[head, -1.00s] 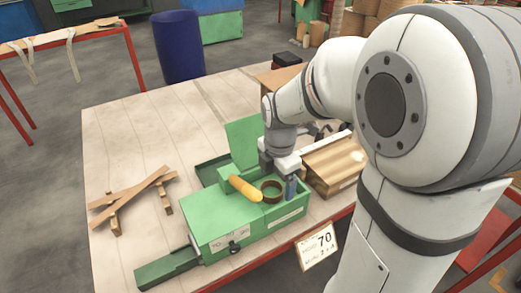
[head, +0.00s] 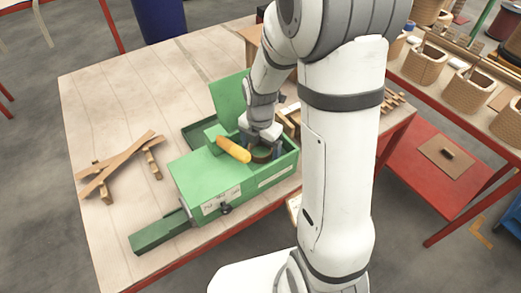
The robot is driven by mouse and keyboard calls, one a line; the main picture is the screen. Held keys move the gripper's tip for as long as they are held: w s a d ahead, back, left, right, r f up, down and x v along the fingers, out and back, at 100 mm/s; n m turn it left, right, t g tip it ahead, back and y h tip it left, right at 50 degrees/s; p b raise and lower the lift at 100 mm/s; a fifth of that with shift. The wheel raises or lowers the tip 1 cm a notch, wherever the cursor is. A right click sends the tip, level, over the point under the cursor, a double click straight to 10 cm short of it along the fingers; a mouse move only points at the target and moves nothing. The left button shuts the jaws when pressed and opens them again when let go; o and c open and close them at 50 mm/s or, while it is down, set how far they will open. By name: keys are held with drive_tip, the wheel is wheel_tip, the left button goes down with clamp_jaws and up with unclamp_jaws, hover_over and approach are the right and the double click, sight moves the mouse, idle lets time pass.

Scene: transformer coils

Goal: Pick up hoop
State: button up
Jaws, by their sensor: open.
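The hoop (head: 261,155), a dark brown ring, sits at the right end of the top of a green box (head: 196,180) on the wooden table. My gripper (head: 262,142) is open and points down right at the hoop, over its far side. The gripper hides part of the ring. I cannot tell whether the fingers touch the hoop or stand around its rim.
The box's raised green lid (head: 229,97) stands behind. Crossed wooden sticks (head: 120,167) lie at the left. The far left of the table (head: 110,100) is clear.

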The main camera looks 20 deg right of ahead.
drive_tip(key=c, duration=1.1)
drive_tip(key=shift+o, duration=0.2)
drive_tip(key=shift+r, duration=0.1)
